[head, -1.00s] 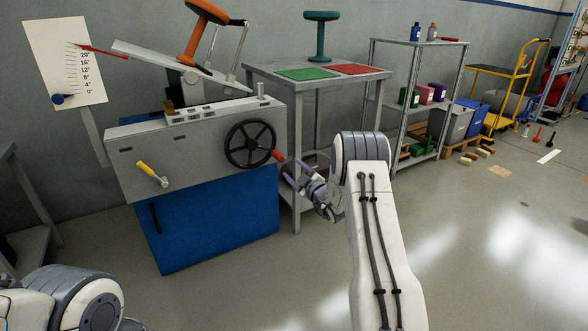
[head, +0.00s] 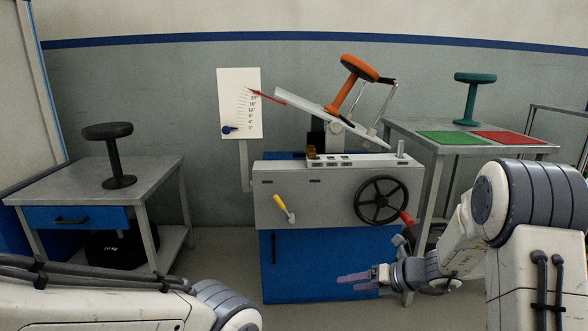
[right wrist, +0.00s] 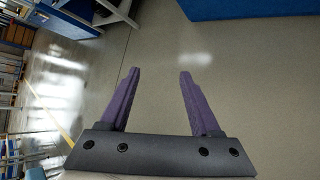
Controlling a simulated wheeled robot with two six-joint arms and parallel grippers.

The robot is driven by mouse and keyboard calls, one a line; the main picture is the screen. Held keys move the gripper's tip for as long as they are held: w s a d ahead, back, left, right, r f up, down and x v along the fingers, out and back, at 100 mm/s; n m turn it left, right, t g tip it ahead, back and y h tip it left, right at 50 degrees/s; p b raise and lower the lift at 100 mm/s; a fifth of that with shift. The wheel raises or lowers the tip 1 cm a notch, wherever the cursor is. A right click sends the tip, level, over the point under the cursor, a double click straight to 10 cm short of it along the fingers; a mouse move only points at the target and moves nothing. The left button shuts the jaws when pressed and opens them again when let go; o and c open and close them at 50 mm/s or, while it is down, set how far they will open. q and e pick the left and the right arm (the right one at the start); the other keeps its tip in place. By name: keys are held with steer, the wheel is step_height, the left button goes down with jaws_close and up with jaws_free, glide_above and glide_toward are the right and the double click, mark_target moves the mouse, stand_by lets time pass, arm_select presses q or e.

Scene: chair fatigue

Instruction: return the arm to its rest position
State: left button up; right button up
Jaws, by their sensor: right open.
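My right gripper (head: 358,281) is in front of the blue base of the test machine, below its handwheel (head: 381,200). In the right wrist view, its two purple fingers (right wrist: 157,95) stand wide apart with only bare floor between them. It touches nothing that I can see. My left arm shows at the bottom left of the head view, but its gripper is out of the frame. The test machine (head: 330,185) carries a tilted plate with an orange stool (head: 352,85) on it. A dial board (head: 240,100) with a red pointer stands at its left.
A table (head: 95,185) with a black stool (head: 111,155) stands at the left. Another table (head: 437,151) at the right bears a green mat, a red mat (head: 508,138) and a teal stool (head: 471,98). The yellow lever (head: 284,208) and red handwheel knob (head: 406,217) stick out from the machine's front.

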steer(key=s+d+n+g+h, duration=0.15)
steer(key=s+n+h, duration=0.25)
steer(key=s+n, duration=0.95)
steer(key=s+d+n+g+h, duration=0.1)
steer(key=s+n+g+h, duration=0.45)
steer(key=n, duration=1.55)
steer(key=s+a+r+n+y+p, duration=0.1)
steer(key=s+a+r+n+p, duration=0.1)
steer(key=s+a+r+n, duration=0.4)
steer(key=s+a+r+n+y+p, duration=0.1)
steer(key=s+a+r+n+y, duration=0.2)
steer(key=s+a, duration=0.6)
step_height(320, 180, up, 38)
steer(key=d+h+p, duration=0.1)
steer(key=p, duration=3.6)
steer(key=shift+s+d+p, duration=0.2)
steer(key=shift+d+p, duration=0.1)
steer(key=shift+p, duration=0.1)
steer(key=shift+m+h, duration=0.25)
